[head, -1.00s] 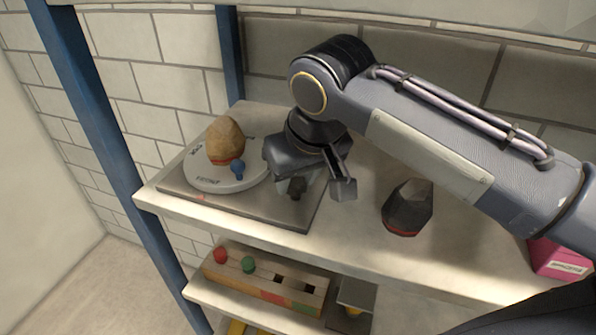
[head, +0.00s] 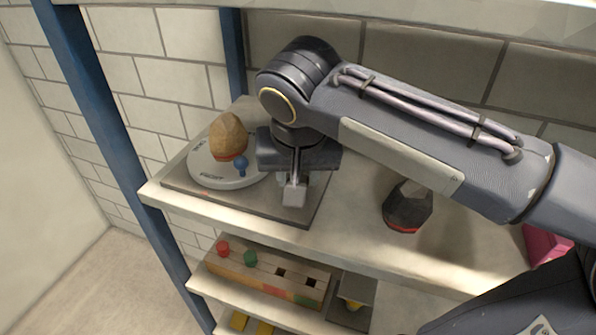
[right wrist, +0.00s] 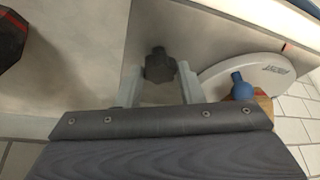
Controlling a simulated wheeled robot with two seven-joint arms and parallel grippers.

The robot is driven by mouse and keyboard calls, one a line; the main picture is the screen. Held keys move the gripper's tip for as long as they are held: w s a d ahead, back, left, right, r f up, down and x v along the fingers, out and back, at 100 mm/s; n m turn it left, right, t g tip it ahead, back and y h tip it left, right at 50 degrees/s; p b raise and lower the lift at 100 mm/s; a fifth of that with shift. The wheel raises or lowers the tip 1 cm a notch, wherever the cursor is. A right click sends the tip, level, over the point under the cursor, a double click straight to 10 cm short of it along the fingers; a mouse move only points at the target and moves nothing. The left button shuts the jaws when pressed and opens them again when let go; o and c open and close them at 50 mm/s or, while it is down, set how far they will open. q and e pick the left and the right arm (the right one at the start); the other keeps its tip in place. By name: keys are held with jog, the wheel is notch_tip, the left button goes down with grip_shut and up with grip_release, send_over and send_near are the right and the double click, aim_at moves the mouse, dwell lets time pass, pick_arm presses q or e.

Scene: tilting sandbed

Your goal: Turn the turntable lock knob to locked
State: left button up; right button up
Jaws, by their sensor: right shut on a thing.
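The round pale turntable (head: 215,182) sits on a grey base plate (head: 262,207) at the shelf's left end. It carries a brown stone (head: 229,136) with a red band and a blue knobbed piece (head: 240,166) at its rim. The dark lobed lock knob (right wrist: 160,65) shows between the fingers in the right wrist view, beside the turntable. My right gripper (head: 294,188) points down over the base plate and is shut on this knob. In the head view the gripper hides the knob. I cannot read its lock setting. My left gripper is not in view.
A dark faceted stone (head: 408,207) with a red band stands on the shelf right of the plate. A pink box (head: 545,243) is at the far right. A wooden block with red and green pegs (head: 262,274) lies on the lower shelf. A blue post (head: 95,120) stands at left.

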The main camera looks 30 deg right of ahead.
jog(key=o, duration=1)
jog(key=shift+c, duration=0.2)
jog(key=shift+s+a+r, duration=0.1)
jog(key=shift+r, duration=0.15)
jog(key=shift+v, duration=1.2)
jog(key=s+a+b, duration=0.3)
jog(key=s+a, duration=0.2)
jog(key=s, duration=0.5)
jog(key=shift+s+a, duration=0.3)
jog(key=shift+s, duration=0.1)
